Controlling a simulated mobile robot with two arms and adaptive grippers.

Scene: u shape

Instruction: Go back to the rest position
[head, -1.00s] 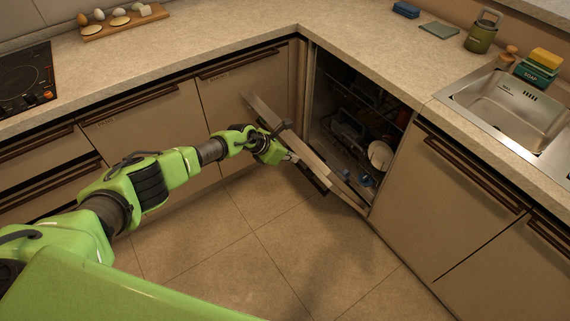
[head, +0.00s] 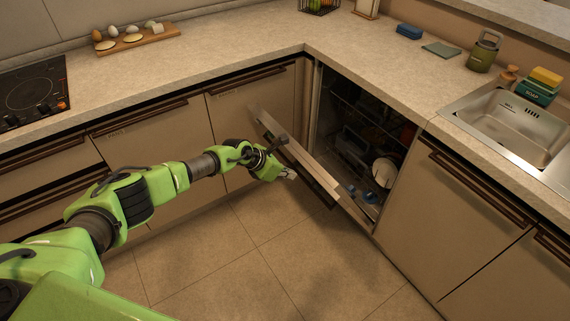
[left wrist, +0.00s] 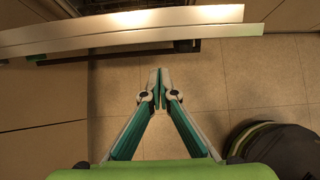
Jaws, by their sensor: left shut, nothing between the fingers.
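My left gripper (head: 287,174) is in front of the outer side of the open dishwasher door (head: 312,170), low over the floor. In the left wrist view its fingers (left wrist: 160,76) are together with nothing between them. The door edge (left wrist: 150,17) crosses the top of that view, apart from the fingertips. The door is tilted down partway from the dishwasher (head: 358,125) in the corner. Inside, racks, a white plate (head: 384,172) and small blue items show. My right gripper is not in view.
A counter (head: 240,50) runs along the back and right, with a cooktop (head: 32,92) at left and a sink (head: 515,125) at right. Eggs stand on a wooden board (head: 138,37). A green canister (head: 483,52) is near the sink. The tiled floor (head: 285,255) is clear in front.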

